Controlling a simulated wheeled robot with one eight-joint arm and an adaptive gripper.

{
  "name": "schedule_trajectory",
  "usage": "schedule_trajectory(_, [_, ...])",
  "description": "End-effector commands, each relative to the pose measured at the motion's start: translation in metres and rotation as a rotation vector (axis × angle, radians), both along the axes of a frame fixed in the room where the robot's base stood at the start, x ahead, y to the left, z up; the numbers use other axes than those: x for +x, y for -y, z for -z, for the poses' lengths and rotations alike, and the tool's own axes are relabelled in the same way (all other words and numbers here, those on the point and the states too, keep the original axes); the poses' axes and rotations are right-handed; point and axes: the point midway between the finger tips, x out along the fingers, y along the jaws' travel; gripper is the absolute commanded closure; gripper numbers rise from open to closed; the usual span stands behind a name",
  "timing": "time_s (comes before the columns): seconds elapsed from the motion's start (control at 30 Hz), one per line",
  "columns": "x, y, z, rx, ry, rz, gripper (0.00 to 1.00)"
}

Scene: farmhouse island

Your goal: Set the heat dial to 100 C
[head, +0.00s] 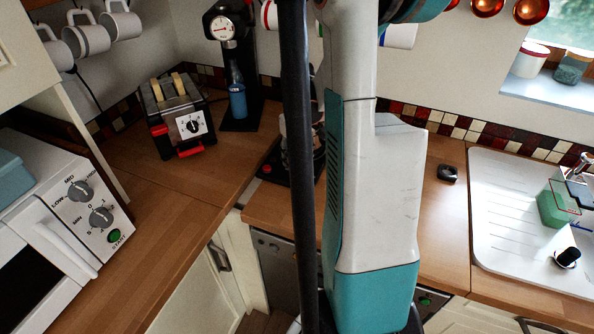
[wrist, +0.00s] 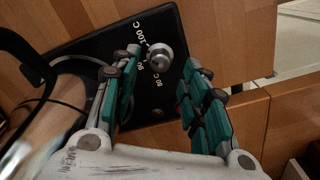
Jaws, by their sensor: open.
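The heat dial (wrist: 159,56) is a small silver-grey round knob near the corner of a black plate (wrist: 72,52) in the wrist view. White marks on the plate beside it read 100 C and 80 C, with another mark partly hidden between them. I cannot make out where the dial points. My gripper (wrist: 163,62) is open, its teal-padded fingers on either side of the dial. I cannot tell whether they touch it. In the head view, part of the black base (head: 267,179) shows on the counter, mostly hidden behind my arm; the dial is hidden there.
A toaster (head: 180,117) and a black machine with a round gauge (head: 222,28) stand left of the base. A microwave (head: 62,215) is at far left. A white sink (head: 508,200) is at right. Bare wooden counter (head: 160,215) lies between the microwave and toaster.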

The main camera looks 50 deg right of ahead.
Motion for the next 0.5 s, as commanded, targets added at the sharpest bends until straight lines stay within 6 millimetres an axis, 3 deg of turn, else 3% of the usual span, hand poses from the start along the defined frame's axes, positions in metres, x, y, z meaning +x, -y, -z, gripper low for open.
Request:
schedule_trajectory(0.03, [0.0, 0.0, 0.011, 0.0, 0.0, 0.0, 0.59])
schedule_trajectory(0.2, [0.0, 0.0, 0.031, 0.0, 0.0, 0.0, 0.59])
schedule_trajectory(0.5, [0.0, 0.0, 0.04, 0.0, 0.0, 0.0, 0.59])
